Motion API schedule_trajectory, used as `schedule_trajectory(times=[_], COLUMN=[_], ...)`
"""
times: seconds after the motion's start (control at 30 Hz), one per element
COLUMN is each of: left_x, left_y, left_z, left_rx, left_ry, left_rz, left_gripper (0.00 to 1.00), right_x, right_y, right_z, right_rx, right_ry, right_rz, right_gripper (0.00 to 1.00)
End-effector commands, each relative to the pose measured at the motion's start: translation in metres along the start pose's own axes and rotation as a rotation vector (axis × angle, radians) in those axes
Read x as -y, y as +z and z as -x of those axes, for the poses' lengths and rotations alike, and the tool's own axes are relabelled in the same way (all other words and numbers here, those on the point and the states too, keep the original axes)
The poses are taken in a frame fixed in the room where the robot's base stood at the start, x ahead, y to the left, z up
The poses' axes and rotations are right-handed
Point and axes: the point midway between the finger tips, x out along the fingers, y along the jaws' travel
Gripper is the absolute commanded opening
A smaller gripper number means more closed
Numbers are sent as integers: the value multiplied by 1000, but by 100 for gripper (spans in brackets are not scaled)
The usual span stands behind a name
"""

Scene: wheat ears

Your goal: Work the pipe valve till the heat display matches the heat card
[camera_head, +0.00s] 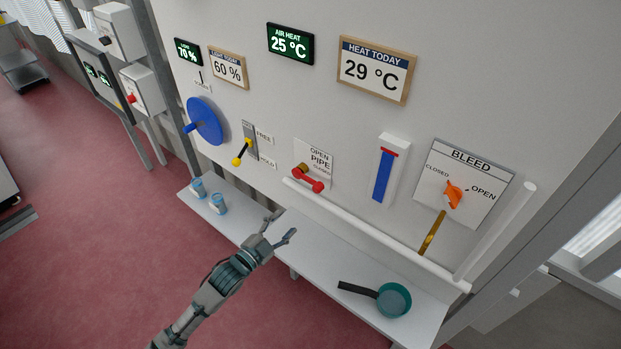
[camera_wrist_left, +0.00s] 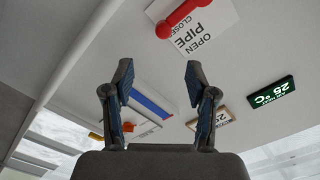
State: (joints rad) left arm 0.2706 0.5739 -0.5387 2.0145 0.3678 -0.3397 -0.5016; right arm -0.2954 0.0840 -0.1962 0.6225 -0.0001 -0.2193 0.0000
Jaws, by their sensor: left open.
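The pipe valve has a red handle (camera_head: 308,180) on a plate marked OPEN, PIPE and CLOSED; its red handle (camera_wrist_left: 178,18) also shows at the top of the left wrist view. The air heat display (camera_head: 290,44) is dark and reads 25 °C. The wooden-framed heat card (camera_head: 376,70) reads HEAT TODAY 29 °C. My left gripper (camera_head: 280,226) is open and empty, below and left of the valve handle and apart from it, over the shelf. Its two fingers (camera_wrist_left: 160,85) are spread in the left wrist view. My right gripper is not in view.
A white pipe (camera_head: 370,232) runs along the wall below the valve. The shelf (camera_head: 315,252) holds a teal pan (camera_head: 393,299) and two blue-white cups (camera_head: 217,203). A blue wheel (camera_head: 204,121), a yellow-knobbed lever (camera_head: 242,152) and an orange bleed valve (camera_head: 453,194) are nearby.

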Motion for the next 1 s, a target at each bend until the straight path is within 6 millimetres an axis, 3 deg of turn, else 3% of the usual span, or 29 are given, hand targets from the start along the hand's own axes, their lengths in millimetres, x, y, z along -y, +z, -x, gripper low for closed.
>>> schedule_trajectory(times=[0.17, 0.4, 0.7, 1.0], left_x=[4, 5, 6, 6], left_y=[-8, -8, -6, -6], left_z=[-12, -66, -132, -166], left_rx=[-19, -17, -18, -18], left_ry=[0, 1, -1, -1], left_rz=[-10, -8, -3, -4], left_gripper=[57, 57, 57, 57], right_x=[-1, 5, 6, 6], right_y=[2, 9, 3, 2], right_z=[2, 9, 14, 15], right_rx=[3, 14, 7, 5], right_ry=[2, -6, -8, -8], right_rz=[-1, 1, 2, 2], right_gripper=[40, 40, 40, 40])
